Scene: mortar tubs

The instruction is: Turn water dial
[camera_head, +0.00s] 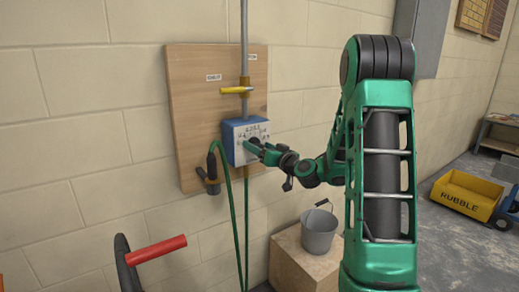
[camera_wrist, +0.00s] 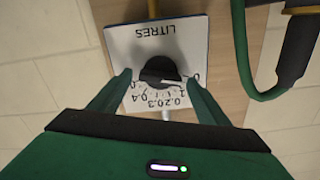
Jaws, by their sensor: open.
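The water dial is a round black knob (camera_wrist: 158,70) on a white face marked LITRES, with numbers around it, in the wrist view. Its blue box (camera_head: 230,140) is fixed to a wooden board on the wall in the head view. My gripper (camera_wrist: 157,78) is open, with one green finger on each side of the knob. I cannot tell whether the fingers touch it. In the head view my gripper (camera_head: 254,148) is at the front of the box and covers most of the knob.
A yellow valve handle (camera_head: 237,90) is on the pipe above the box. A green hose with a black nozzle (camera_head: 212,168) hangs left of it. A grey bucket (camera_head: 318,230) stands on a wooden block (camera_head: 290,262) below. A yellow RUBBLE cart (camera_head: 464,196) is at the right.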

